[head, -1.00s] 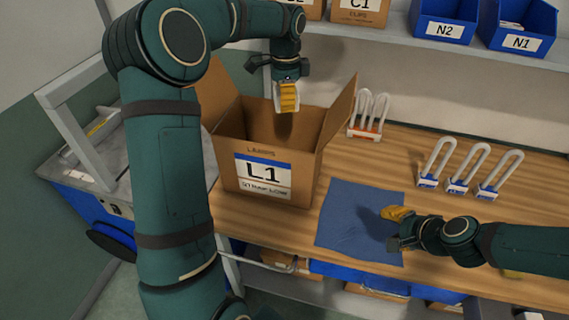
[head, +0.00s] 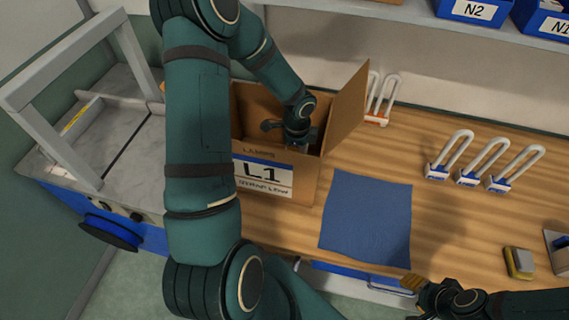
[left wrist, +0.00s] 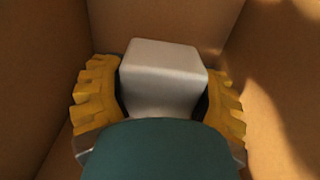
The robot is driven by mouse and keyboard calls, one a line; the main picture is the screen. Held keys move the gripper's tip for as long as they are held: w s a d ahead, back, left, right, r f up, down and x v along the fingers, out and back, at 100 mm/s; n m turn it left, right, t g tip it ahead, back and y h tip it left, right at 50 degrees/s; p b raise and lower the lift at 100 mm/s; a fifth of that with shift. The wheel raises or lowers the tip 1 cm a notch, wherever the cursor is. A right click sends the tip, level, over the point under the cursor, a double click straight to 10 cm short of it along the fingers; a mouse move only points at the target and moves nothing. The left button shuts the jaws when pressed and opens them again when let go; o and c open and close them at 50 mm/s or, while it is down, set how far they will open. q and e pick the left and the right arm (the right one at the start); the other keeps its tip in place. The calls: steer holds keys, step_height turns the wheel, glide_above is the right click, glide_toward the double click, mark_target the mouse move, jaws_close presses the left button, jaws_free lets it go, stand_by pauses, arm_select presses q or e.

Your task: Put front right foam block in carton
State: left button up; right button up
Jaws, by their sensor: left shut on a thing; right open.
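The open carton (head: 312,188), labelled L1, stands on the wooden bench. My left gripper (head: 296,138) reaches down into it; its fingertips are hidden by the carton's front wall in the head view. In the left wrist view, my left gripper (left wrist: 160,105) is shut on a light grey-white foam block (left wrist: 162,75), with a ridged yellow finger on each side and brown carton walls around. I cannot tell whether the block touches the carton floor. My right gripper (head: 412,283) is open at the bench's front edge, apart from the carton.
A blue mat (head: 368,215) lies bare right of the carton. A small yellow-grey block (head: 519,262) lies at the right. A grey-framed machine (head: 110,135) stands left. Blue bins (head: 475,10) sit on the shelf.

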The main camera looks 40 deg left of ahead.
arm_select(q)
step_height(320, 180, down, 9)
steer(key=shift+r+b, duration=0.2)
steer(key=shift+b, duration=0.2)
steer(key=o, duration=0.9)
